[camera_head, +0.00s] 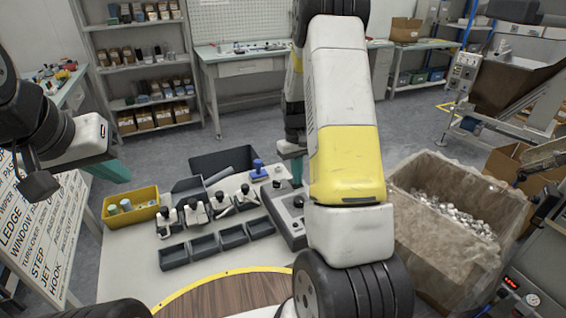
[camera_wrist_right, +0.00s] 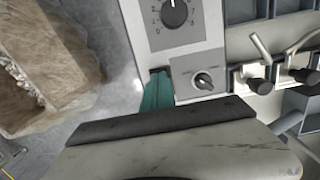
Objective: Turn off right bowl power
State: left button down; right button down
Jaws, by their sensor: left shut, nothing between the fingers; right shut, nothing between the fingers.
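A grey control box (camera_head: 284,217) stands on the white table, partly hidden behind my right arm. In the right wrist view the box (camera_wrist_right: 218,30) has a large black dial (camera_wrist_right: 175,12) with numbers and a smaller black rotary knob (camera_wrist_right: 204,81) on a grey plate. My right gripper, with teal fingers (camera_wrist_right: 158,92), is shut and empty, beside the plate's left edge in that view, not around the knob. My left gripper (camera_head: 110,169) is shut and empty, left of the table and far from the box.
Several dark bins (camera_head: 204,246) and small black-and-white fixtures (camera_head: 195,214) stand beside the box. A yellow bin (camera_head: 130,208) is at the table's left. A large crate of metal parts (camera_head: 455,262) stands right of my right arm.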

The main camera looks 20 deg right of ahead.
jog(key=shift+s+f, duration=0.65)
jog(key=shift+f, duration=0.05)
jog(key=shift+w, duration=0.15)
jog(key=shift+w+r, duration=0.2)
jog(key=shift+w, duration=0.4)
jog(key=shift+a+r, duration=0.1)
